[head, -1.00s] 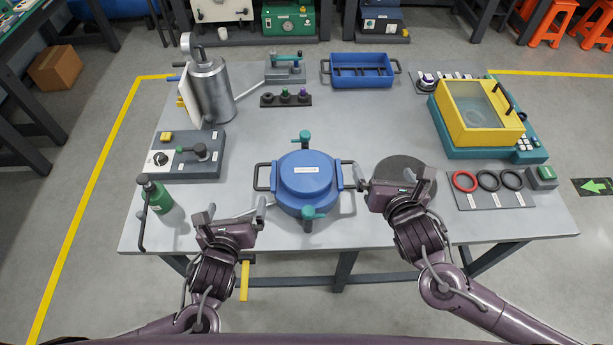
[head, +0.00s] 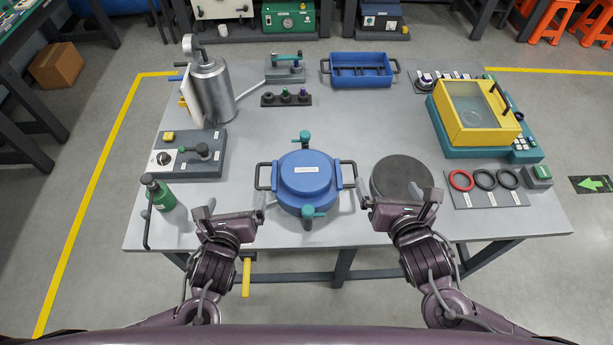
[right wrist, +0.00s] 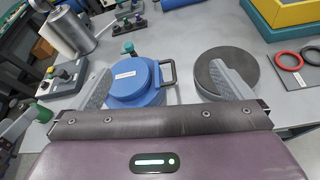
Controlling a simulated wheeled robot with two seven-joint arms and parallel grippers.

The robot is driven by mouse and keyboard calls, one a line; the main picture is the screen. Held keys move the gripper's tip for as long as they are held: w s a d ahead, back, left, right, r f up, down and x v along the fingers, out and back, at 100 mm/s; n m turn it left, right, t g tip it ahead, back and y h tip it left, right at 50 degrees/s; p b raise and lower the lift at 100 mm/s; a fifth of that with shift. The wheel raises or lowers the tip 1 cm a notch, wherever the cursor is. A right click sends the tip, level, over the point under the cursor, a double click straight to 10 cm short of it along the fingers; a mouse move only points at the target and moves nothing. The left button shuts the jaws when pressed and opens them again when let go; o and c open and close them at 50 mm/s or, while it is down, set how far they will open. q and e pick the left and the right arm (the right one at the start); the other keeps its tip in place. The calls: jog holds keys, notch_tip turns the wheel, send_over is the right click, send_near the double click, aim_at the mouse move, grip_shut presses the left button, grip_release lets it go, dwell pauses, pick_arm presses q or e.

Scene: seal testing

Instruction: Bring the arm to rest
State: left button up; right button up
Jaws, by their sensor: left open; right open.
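My left gripper (head: 235,214) is open and empty over the table's front edge, left of the blue round vessel. My right gripper (head: 400,203) is open and empty, in front of the dark round disc and right of the vessel. In the right wrist view its two fingers (right wrist: 165,85) stand wide apart with nothing held between them. The blue vessel (head: 306,178), with teal clamps and black side handles, sits on the table and also shows in the right wrist view (right wrist: 134,80). Both grippers are apart from it.
The grey table (head: 330,120) holds a dark disc (head: 402,175), a mat with a red ring (head: 461,180) and two black rings, a yellow-lidded box (head: 477,110), a blue tray (head: 361,70), a metal cylinder (head: 212,88), a control box (head: 190,154) and a green bottle (head: 160,196).

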jog(key=shift+s+r, duration=0.1)
jog(key=shift+s, duration=0.15)
jog(key=shift+r, duration=0.1)
notch_tip(320, 180, up, 5)
jog(key=shift+f, duration=0.1)
dwell(0.6)
jog(key=shift+f, duration=0.1)
